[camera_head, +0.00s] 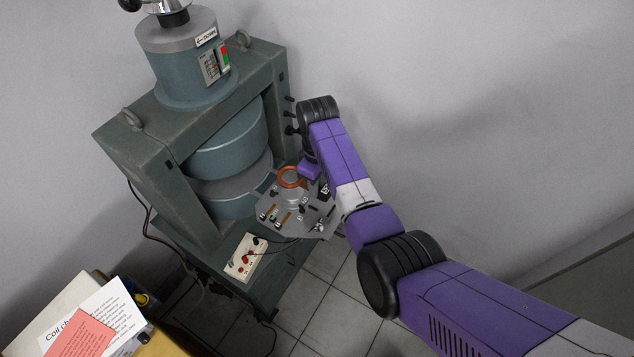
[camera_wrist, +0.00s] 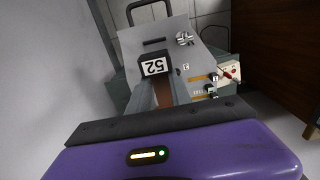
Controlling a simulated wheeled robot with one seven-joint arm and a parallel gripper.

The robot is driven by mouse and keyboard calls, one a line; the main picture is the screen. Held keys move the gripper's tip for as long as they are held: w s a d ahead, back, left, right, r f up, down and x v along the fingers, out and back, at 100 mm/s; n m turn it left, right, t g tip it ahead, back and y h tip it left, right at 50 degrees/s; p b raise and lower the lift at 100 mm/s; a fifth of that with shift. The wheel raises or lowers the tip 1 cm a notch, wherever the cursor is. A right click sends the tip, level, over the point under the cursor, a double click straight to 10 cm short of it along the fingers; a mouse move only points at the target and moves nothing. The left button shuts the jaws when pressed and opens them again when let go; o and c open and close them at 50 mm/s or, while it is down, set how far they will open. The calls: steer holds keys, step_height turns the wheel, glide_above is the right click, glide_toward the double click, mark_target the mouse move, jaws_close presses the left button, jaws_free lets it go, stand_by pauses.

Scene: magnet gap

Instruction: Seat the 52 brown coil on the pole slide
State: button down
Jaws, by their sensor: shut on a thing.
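The brown coil (camera_head: 289,177) is an orange-brown ring at the top of a short pale cylinder on the pole slide (camera_head: 267,216), a grey plate. I cannot tell whether the ring is around the cylinder or just above it. My gripper (camera_head: 309,172) is just to the right of the ring, partly hidden by my arm. In the wrist view, my gripper (camera_wrist: 160,95) is shut on the coil's black block, whose white label "52" (camera_wrist: 154,67) reads upside down. A brown strip (camera_wrist: 163,93) shows between the fingers. The ring is hidden there.
The grey-green magnet frame (camera_head: 125,140) with two round blue-grey poles stands left of the slide. Small fittings and terminals sit on the plate. A cream box (camera_head: 245,257) with wires stands at its front left. Papers (camera_head: 90,325) lie at lower left. The right wall side is clear.

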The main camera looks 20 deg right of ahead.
mark_target(318, 204)
steer(key=shift+f+b, duration=2.15)
steer(key=shift+f, duration=1)
steer(key=shift+s+f, duration=0.1)
steer(key=shift+f, duration=0.05)
